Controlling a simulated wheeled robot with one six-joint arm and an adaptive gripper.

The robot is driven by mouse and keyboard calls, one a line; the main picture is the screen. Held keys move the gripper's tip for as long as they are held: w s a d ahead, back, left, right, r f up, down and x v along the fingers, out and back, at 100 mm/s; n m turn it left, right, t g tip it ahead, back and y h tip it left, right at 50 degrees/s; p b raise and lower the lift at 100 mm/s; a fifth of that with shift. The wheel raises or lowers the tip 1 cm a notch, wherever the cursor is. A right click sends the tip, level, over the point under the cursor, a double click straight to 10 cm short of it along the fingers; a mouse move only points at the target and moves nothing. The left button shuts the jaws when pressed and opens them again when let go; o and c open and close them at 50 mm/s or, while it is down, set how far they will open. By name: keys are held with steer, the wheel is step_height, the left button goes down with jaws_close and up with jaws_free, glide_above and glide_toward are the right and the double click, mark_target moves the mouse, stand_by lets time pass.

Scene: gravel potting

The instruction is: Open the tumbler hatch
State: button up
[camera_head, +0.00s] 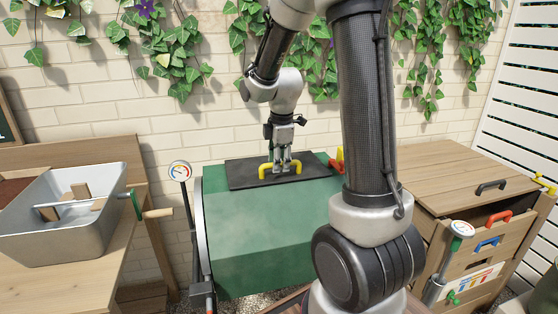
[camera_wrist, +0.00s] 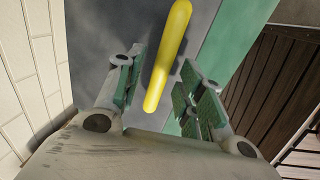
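The green tumbler (camera_head: 265,235) stands in the middle of the head view. Its dark grey hatch (camera_head: 240,175) lies flat on top and looks closed. A yellow handle (camera_head: 265,171) is fixed on the hatch; it also shows in the wrist view (camera_wrist: 168,55). My gripper (camera_head: 282,168) is over the hatch, pointing down at the handle. In the wrist view the fingers (camera_wrist: 160,88) are apart, with the yellow bar between them and a gap on the right side. A red and yellow latch-like part (camera_head: 337,161) sits at the hatch's right end.
A metal trough (camera_head: 75,235) stands on a wooden bench at the left. A dial gauge (camera_head: 180,172) rises by the tumbler's left end. A wooden cabinet (camera_head: 460,180) with coloured handles stands at the right. A brick wall is close behind.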

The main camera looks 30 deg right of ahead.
jaws_close()
steer(key=shift+w+r, duration=0.1)
